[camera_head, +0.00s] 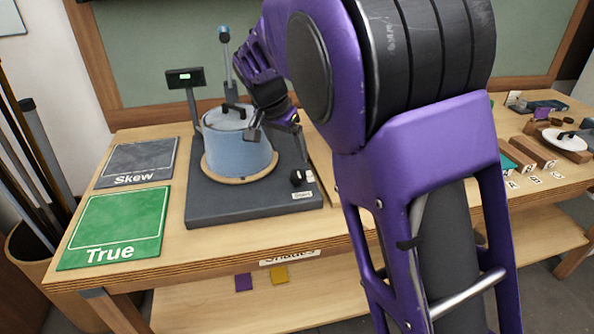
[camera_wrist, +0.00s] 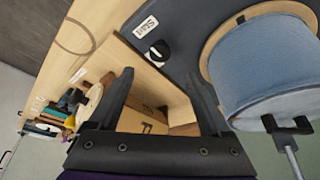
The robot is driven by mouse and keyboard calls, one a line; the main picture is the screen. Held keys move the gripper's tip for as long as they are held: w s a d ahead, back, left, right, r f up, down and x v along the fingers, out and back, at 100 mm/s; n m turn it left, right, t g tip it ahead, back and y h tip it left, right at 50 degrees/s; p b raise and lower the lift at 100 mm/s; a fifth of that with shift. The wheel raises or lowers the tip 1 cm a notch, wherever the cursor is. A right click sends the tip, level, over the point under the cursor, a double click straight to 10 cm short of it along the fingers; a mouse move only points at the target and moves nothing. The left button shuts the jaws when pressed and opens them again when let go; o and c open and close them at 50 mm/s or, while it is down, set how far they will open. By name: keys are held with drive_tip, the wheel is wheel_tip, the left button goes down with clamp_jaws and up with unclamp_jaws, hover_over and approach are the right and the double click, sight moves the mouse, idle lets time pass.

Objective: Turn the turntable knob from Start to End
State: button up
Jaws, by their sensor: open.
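The turntable knob (camera_head: 296,178) is a small black knob at the front right corner of the dark grey turntable base (camera_head: 225,212). A white label (camera_wrist: 146,25) reading Start lies beside the knob (camera_wrist: 157,50) in the wrist view. A second pale patch shows beside the knob in the head view, too small to read. I see no readable End label. My gripper (camera_head: 277,130) is open and empty, above and behind the knob, beside the shade. In the wrist view the knob lies beyond the fingertips of my gripper (camera_wrist: 160,78), apart from them.
A blue lampshade (camera_head: 238,152) stands on a round wooden plate on the base, close to my gripper. An upright arm (camera_head: 226,62) and small display (camera_head: 185,78) stand behind. Skew (camera_head: 138,160) and True (camera_head: 115,225) mats lie left. Several small items lie far right.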

sight(298, 173)
drive_tip(key=x, duration=0.9)
drive_tip(key=shift+w+f+b, duration=0.2)
drive_tip(key=shift+f+b, duration=0.15)
drive_tip(key=shift+c, duration=0.4)
clamp_jaws()
